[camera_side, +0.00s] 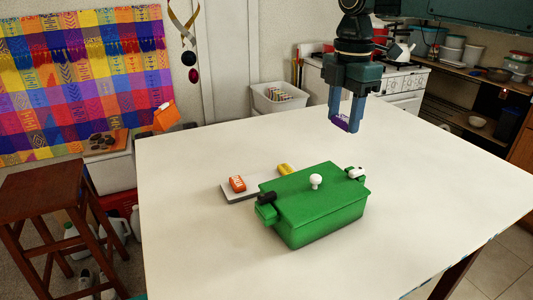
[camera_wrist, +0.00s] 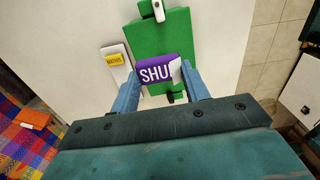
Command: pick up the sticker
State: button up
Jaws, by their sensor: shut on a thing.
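My gripper (camera_side: 345,123) is shut on a purple piece (camera_side: 339,124) and holds it well above the table, behind and to the right of the green box. In the wrist view the piece (camera_wrist: 153,73) sits between the two blue fingers and shows white letters reading "SHU". Its right part has a white patch, and the rest of any lettering cannot be read. I cannot tell which labelled piece is the sticker.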

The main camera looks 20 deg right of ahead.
aim_at(343, 119)
jog(key=shift+r, duration=3.5)
jog(key=shift+f, duration=0.1)
jog(key=s+d+f+m, duration=0.1)
jog(key=d+f+m, duration=0.5)
jog(key=f, duration=0.2)
jog(key=s+d+f+m, duration=0.2)
jog(key=d+f+m, duration=0.4)
jog(key=f, duration=0.3)
jog(key=s+d+f+m, duration=0.2)
jog(key=d+f+m, duration=0.4)
jog(key=d+f, duration=0.2)
jog(key=shift+s+f, duration=0.15)
jog(key=shift+f, duration=0.1)
jog(key=shift+a, duration=0.15)
